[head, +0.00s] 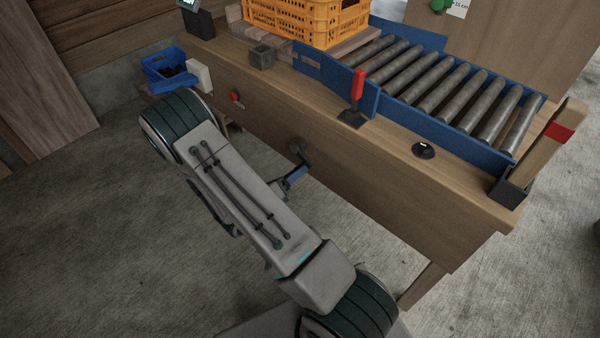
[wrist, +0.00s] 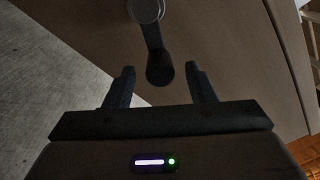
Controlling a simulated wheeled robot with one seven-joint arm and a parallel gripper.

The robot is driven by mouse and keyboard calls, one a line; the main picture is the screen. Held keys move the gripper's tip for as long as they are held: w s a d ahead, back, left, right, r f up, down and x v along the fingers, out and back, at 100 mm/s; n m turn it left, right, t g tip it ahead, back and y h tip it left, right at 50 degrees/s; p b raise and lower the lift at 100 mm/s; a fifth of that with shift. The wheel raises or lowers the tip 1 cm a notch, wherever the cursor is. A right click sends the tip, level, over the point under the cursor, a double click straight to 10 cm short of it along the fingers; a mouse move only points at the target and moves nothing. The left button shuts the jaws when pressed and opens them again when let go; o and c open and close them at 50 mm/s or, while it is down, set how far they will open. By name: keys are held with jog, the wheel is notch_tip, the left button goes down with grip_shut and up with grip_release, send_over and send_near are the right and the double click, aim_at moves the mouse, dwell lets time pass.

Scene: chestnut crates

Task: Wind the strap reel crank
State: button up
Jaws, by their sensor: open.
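My gripper (wrist: 158,75) is open, with one fingertip on each side of the handle end and gaps showing on both sides. I cannot tell how far the handle reaches between the fingers. In the head view my arm mostly hides my gripper.
The bench (head: 400,190) carries a roller conveyor (head: 440,90) with blue rails, an orange crate (head: 290,22) and a red-handled lever (head: 357,88). A red button (head: 235,96) is on the bench front. A blue bin (head: 165,72) stands at the left. The concrete floor left of my arm is clear.

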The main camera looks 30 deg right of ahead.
jog(key=shift+x, duration=1.15)
